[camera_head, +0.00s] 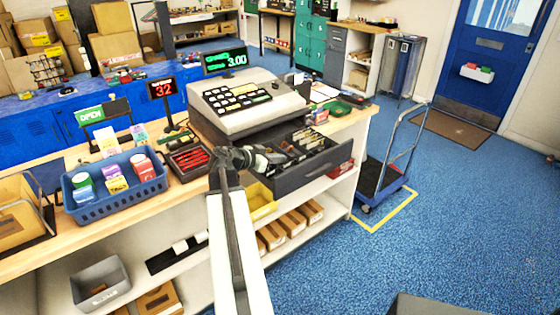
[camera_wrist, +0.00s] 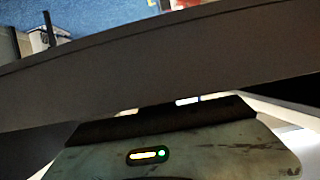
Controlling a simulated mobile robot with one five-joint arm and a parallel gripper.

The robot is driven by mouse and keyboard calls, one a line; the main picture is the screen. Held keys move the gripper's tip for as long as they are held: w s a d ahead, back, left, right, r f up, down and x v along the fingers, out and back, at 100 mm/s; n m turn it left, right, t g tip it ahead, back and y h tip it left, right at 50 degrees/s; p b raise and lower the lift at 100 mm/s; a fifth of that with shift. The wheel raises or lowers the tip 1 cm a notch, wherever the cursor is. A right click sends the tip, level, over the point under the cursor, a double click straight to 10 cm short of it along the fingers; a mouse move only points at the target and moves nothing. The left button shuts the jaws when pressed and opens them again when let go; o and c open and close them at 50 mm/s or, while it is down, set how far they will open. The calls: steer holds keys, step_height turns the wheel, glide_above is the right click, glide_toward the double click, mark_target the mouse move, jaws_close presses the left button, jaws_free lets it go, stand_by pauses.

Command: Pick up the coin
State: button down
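I cannot make out a coin in either view. The cash register (camera_head: 240,100) stands on the counter with its dark drawer (camera_head: 312,172) pulled out. Notes and small items lie in the drawer's compartments, too small to tell apart. My gripper (camera_head: 276,159) is at the left side of the open drawer, in front of the register. In the wrist view a wide dark band, seemingly the drawer's wall (camera_wrist: 170,68), crosses the picture and hides what is behind it. My gripper's fingertips are not clear, so its opening does not show.
A blue basket (camera_head: 115,190) of small boxes and a tray of red items (camera_head: 188,160) stand on the counter left of the register. Shelves below hold a yellow bin (camera_head: 261,200) and cartons. A trolley (camera_head: 383,180) stands right of the counter. Blue floor on the right is open.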

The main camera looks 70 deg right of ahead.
step_height(320, 180, up, 10)
steer(key=p, duration=0.9)
steer(key=shift+p, duration=0.4)
